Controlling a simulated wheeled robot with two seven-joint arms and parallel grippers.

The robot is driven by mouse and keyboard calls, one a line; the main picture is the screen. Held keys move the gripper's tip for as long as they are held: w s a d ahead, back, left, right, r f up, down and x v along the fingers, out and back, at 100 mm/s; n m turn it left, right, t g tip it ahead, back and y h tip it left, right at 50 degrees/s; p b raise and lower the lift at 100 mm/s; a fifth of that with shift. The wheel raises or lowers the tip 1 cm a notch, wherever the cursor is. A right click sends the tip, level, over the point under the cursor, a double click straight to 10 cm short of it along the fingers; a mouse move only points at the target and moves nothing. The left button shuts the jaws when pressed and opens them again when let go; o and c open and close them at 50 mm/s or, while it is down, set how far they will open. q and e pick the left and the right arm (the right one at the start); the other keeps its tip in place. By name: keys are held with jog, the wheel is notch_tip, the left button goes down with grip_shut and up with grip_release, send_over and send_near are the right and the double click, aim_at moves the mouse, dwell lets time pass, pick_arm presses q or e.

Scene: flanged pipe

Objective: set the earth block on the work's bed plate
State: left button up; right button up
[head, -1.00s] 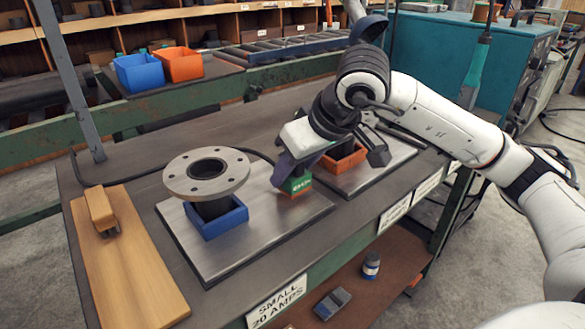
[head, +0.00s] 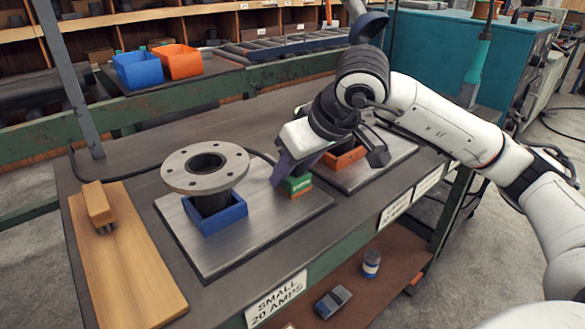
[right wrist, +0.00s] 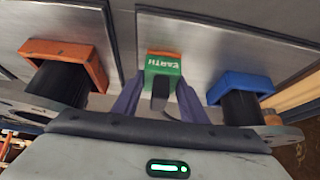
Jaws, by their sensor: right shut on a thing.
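The earth block (head: 296,187) is a small green block with an orange-brown base, marked EARTH in the right wrist view (right wrist: 163,66). My right gripper (head: 285,178) is shut on it, with purple fingers on either side. The block is at the back right part of the near steel bed plate (head: 237,248); its base looks to be on or just above the plate, and I cannot tell which. On the same plate a flanged pipe (head: 204,168) stands upright in a blue square holder (head: 218,217). My left gripper is not in view.
A second steel plate (head: 391,157) with an orange holder (head: 344,160) lies behind my right gripper. A wooden board (head: 130,265) with a wooden block on it lies at the left. Blue and orange bins (head: 138,71) stand at the back. The plate's front is bare.

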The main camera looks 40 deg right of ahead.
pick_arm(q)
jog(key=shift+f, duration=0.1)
pick_arm(e)
jog(key=o, duration=1)
jog(key=shift+o, duration=0.6)
jog(key=shift+f, duration=0.15)
jog(key=shift+s+r, duration=0.15)
jog(key=shift+r, duration=0.05)
pick_arm(q)
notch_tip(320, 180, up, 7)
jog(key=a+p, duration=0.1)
jog(key=p, duration=0.8)
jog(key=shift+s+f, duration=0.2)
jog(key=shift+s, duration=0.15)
pick_arm(e)
jog(key=s+r, duration=0.2)
jog(key=r, duration=0.6)
jog(key=s+r, duration=0.3)
jog(key=r, duration=0.6)
jog(key=shift+s+d+r, duration=0.15)
jog(key=shift+d+r, duration=0.05)
jog(key=shift+r, duration=0.05)
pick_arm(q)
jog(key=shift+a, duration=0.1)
